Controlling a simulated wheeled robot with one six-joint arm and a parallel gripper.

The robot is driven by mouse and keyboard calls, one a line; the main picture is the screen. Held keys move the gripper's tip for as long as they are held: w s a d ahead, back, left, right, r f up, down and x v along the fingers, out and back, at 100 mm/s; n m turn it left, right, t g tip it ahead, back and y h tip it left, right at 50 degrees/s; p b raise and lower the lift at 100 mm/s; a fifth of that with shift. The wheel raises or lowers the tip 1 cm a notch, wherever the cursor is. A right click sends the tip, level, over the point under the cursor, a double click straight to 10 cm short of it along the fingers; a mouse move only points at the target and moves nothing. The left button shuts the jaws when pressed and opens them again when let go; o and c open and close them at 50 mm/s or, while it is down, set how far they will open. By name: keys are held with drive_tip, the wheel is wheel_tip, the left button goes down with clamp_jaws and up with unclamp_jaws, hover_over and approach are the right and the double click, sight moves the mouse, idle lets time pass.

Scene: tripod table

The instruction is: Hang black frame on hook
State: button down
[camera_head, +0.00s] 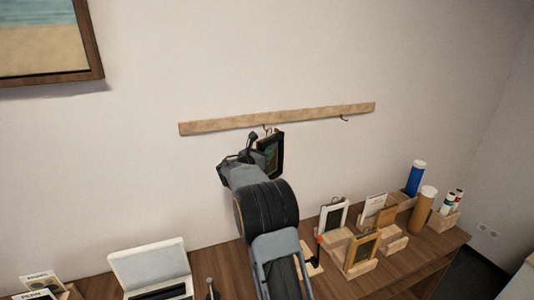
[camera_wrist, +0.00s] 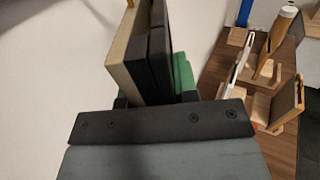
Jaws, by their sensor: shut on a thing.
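The black frame (camera_head: 272,155) is upright close to the wall, just below the wooden hook rail (camera_head: 225,124). My gripper (camera_head: 256,156) is shut on it from its left side. In the wrist view the frame (camera_wrist: 159,50) is seen edge-on, with a black edge and a beige back, between the fingers of my gripper (camera_wrist: 152,95); a green finger pad shows on its right. A hook (camera_head: 267,129) on the rail is right above the frame's top. I cannot tell whether frame and hook touch. Another hook (camera_head: 344,118) near the rail's right end is bare.
Below, a wooden table (camera_head: 340,287) holds a white frame (camera_head: 333,216) and a wooden frame (camera_head: 362,251) on stands, a blue tube (camera_head: 415,178), a brown tube (camera_head: 423,209) and a white box (camera_head: 150,262). A large picture (camera_head: 45,40) hangs upper left. The wall around the rail is clear.

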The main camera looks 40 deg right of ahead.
drive_tip(key=shift+w+d+f+p, duration=0.2)
drive_tip(key=shift+w+f+p, duration=0.05)
drive_tip(key=shift+w, duration=0.45)
drive_tip(key=shift+w+d+f+p, duration=0.15)
drive_tip(key=shift+w+f+p, duration=0.05)
drive_tip(key=shift+w, duration=0.45)
drive_tip(key=c, duration=0.8)
unclamp_jaws()
drive_tip(key=shift+f, duration=0.1)
drive_tip(key=b+v, duration=0.1)
drive_tip(key=v, duration=0.7)
